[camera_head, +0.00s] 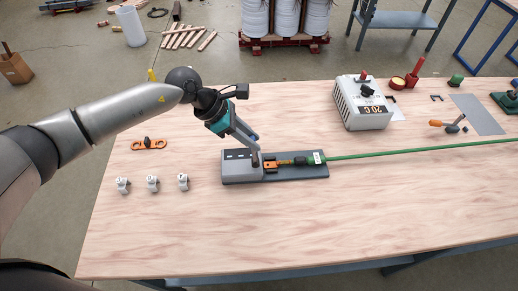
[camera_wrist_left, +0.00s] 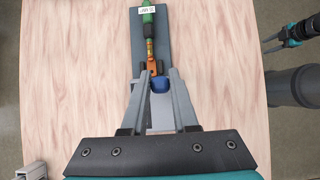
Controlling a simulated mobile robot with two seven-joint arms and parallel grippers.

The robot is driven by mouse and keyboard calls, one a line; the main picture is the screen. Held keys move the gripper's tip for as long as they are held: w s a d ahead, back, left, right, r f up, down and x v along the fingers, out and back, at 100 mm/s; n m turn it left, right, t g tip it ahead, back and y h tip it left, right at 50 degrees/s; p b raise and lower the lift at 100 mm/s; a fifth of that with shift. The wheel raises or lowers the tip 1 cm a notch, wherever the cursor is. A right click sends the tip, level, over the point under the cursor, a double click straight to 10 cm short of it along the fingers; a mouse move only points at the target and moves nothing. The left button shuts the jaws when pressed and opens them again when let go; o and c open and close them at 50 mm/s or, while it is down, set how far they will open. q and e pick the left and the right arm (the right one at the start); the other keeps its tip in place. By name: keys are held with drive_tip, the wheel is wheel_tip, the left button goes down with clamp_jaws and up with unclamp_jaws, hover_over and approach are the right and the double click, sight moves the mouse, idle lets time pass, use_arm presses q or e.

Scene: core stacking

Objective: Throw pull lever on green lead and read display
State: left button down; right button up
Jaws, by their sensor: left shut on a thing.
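The green lead (camera_head: 420,150) runs from the right to an orange and black end piece (camera_head: 288,162) on a grey lever fixture (camera_head: 239,170). In the left wrist view the green lead end (camera_wrist_left: 147,18) has a white label. My left gripper (camera_head: 255,147) reaches down over the fixture. In the left wrist view its fingertips (camera_wrist_left: 160,80) are closed around a blue part, which looks like the pull lever's handle (camera_wrist_left: 160,84). The display box (camera_head: 362,106) stands behind, with a tilted readout that looks like 20 °C. My right gripper (camera_wrist_left: 272,42) shows small and dark.
Several small white clamps (camera_head: 152,183) and an orange bracket (camera_head: 148,144) lie on the left of the table (camera_head: 200,235). A grey plate (camera_head: 477,114), an orange-handled tool (camera_head: 448,124) and red and green parts are at the back right. The front of the table is clear.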

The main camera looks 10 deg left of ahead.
use_arm(q)
drive_tip(key=shift+s+a+f, duration=0.15)
drive_tip(key=shift+a, duration=0.4)
drive_tip(key=shift+s+a+f, duration=0.15)
drive_tip(key=shift+a, duration=0.45)
drive_tip(key=shift+s+a+f+b, duration=0.2)
drive_tip(key=shift+a+f+b, duration=0.1)
drive_tip(key=shift+a+b, duration=0.25)
drive_tip(key=shift+s+a+f+b, duration=0.2)
drive_tip(key=shift+a+f+b, duration=0.15)
drive_tip(key=shift+a, duration=0.3)
drive_tip(key=shift+s+a+f+b, duration=0.15)
drive_tip(key=shift+a+f+b, duration=0.35)
drive_tip(key=shift+a+b, duration=0.05)
drive_tip(key=shift+s+a+f+b, duration=0.15)
drive_tip(key=shift+a+f+b, duration=0.3)
drive_tip(key=shift+a+b, duration=0.1)
drive_tip(key=shift+s+a+f+b, duration=0.15)
drive_tip(key=shift+a+f+b, duration=0.25)
drive_tip(key=shift+f+b, duration=0.25)
drive_tip(key=shift+s+a+f+b, duration=0.1)
drive_tip(key=shift+a+f+b, duration=0.25)
drive_tip(key=shift+f+b, duration=0.25)
drive_tip(key=c, duration=0.6)
unclamp_jaws()
drive_tip(key=shift+r, duration=0.2)
